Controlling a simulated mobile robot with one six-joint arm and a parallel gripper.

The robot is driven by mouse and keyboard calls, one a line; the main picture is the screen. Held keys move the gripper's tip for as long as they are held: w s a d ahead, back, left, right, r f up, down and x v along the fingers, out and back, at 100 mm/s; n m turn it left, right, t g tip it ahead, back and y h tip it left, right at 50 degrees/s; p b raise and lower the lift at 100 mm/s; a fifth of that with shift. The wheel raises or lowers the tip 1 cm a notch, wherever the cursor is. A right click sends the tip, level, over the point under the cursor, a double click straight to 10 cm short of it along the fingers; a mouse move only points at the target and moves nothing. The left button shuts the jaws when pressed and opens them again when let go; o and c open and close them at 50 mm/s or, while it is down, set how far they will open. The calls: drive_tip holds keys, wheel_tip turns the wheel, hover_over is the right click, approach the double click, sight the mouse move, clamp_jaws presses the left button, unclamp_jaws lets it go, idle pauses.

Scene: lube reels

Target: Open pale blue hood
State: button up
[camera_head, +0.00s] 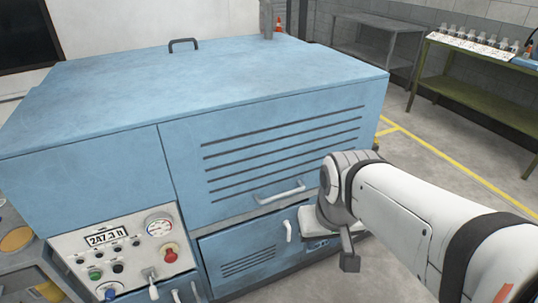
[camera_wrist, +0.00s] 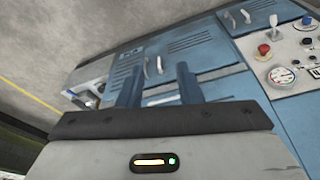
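The pale blue hood (camera_head: 120,100) covers the top and upper front of the machine and is closed. Its front face has several dark slots and a light bar handle (camera_head: 280,192) near the lower edge. In the wrist view, which is upside down, a pale bar that looks like this handle (camera_wrist: 163,98) shows between and beyond my two dark fingers. My gripper (camera_wrist: 158,76) is open, with its fingers apart and nothing visibly held. In the head view my gripper is right of the handle, in front of the machine, and the wrist partly hides it.
A control panel (camera_head: 125,250) with a gauge, red knob and buttons is at the machine's lower left. A lower blue door (camera_head: 245,258) has a vertical handle. A green bench (camera_head: 480,98) and grey table (camera_head: 375,42) stand at the back right. Floor with yellow lines lies between.

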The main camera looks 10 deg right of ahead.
drive_tip(key=w+d+f+n+t+h+b, duration=0.1)
drive_tip(key=w+d+f+n+t+b, duration=0.1)
drive_tip(key=w+f+b, duration=0.35)
drive_tip(key=w+d+f+n+t+b, duration=0.2)
drive_tip(key=w+f+n+b, duration=0.15)
drive_tip(key=w, duration=0.35)
drive_tip(key=n+t+y+b, duration=0.6)
drive_tip(key=n+t+b, duration=0.2)
drive_tip(key=n+b, duration=0.85)
approach(284, 193)
drive_tip(key=w+a+f, duration=0.1)
drive_tip(key=w+f, duration=0.1)
drive_tip(key=w, duration=0.1)
drive_tip(key=x, duration=0.4)
drive_tip(key=b+x, duration=0.1)
drive_tip(key=x, duration=0.1)
drive_tip(key=shift+w+a+r, duration=0.2)
drive_tip(key=shift+w, duration=0.2)
drive_tip(key=shift+c, duration=0.2)
clamp_jaws()
drive_tip(key=shift+m, duration=0.3)
